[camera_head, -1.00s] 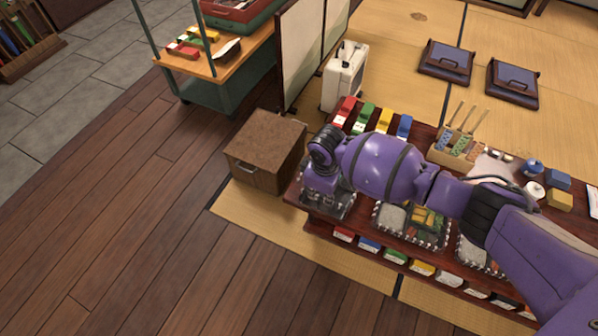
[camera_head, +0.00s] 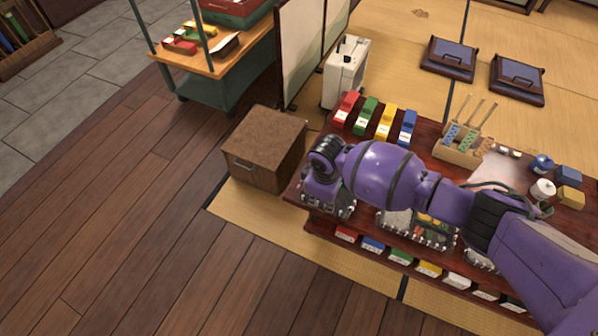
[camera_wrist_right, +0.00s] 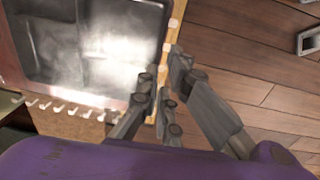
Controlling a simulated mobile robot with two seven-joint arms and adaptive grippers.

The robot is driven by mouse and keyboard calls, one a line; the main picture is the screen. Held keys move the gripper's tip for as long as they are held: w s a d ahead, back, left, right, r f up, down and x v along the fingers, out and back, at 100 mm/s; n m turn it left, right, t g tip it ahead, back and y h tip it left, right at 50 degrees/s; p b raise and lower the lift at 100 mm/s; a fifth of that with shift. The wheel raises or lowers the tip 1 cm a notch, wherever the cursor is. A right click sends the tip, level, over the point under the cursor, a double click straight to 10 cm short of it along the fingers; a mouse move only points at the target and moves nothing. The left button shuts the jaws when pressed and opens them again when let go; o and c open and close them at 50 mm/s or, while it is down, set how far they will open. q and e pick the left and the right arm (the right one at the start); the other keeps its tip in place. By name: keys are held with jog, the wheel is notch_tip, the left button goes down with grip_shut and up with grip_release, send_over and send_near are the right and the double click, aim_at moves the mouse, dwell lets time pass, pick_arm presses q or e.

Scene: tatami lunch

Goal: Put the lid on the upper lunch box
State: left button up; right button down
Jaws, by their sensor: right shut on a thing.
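My right gripper (camera_wrist_right: 158,84) is shut at the edge of a shiny, clear sheet-like thing that looks like the lid (camera_wrist_right: 95,60). Its glare lies over dark compartments in the right wrist view; whether it rests on a box below I cannot tell. In the head view my purple right arm hides most of the left end of the table, and the fingertips do not show clearly. A lunch box with food (camera_head: 437,236) stands in the middle of the table, partly covered by my forearm. Another is mostly hidden farther right. My left gripper is not in view.
A brown cabinet (camera_head: 265,148) stands left of the dark red table (camera_head: 320,222). Red, green, yellow and blue items (camera_head: 387,120) line its back edge, with a wooden holder (camera_head: 462,146) to their right. Wooden floor (camera_head: 150,230) at front left is clear.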

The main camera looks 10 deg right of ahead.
aim_at(323, 205)
dwell(0.5)
jog(key=shift+s+f, duration=0.1)
jog(key=shift+f, duration=0.3)
dwell(0.4)
jog(key=shift+f, duration=0.6)
dwell(0.9)
jog(key=shift+f, duration=0.3)
dwell(0.5)
jog(key=shift+f, duration=0.2)
dwell(0.5)
jog(key=c, duration=1.9)
grip_release()
jog(key=shift+o, duration=0.3)
